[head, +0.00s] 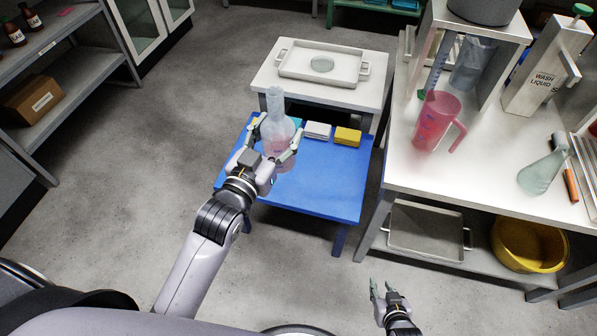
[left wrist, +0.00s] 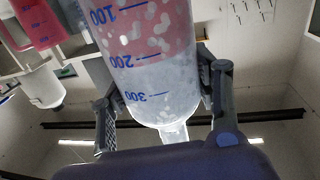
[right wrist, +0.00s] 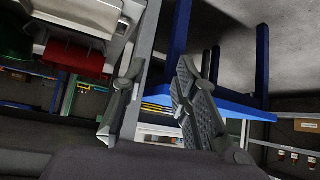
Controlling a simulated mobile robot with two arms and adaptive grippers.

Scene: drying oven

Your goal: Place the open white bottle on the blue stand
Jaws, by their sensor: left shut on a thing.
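A translucent whitish bottle (head: 275,108), with a narrow neck, no visible cap and pink contents low down, stands upright in my left gripper (head: 275,150). It also shows upside down in the left wrist view (left wrist: 160,95), with blue marks and a finger on each side. My left gripper is shut on its body. The blue stand (head: 318,185) is a low blue table, and the bottle is over its back left part. I cannot tell whether its base touches the top. My right gripper (head: 381,291) is open and empty, low in front of the stand.
Small white (head: 318,130) and yellow (head: 348,136) blocks lie along the stand's back edge. Behind is a white table with a tray (head: 288,67) holding a round glass dish. The right bench holds a red jug (head: 437,122) and a flask (head: 541,172). The stand's front is clear.

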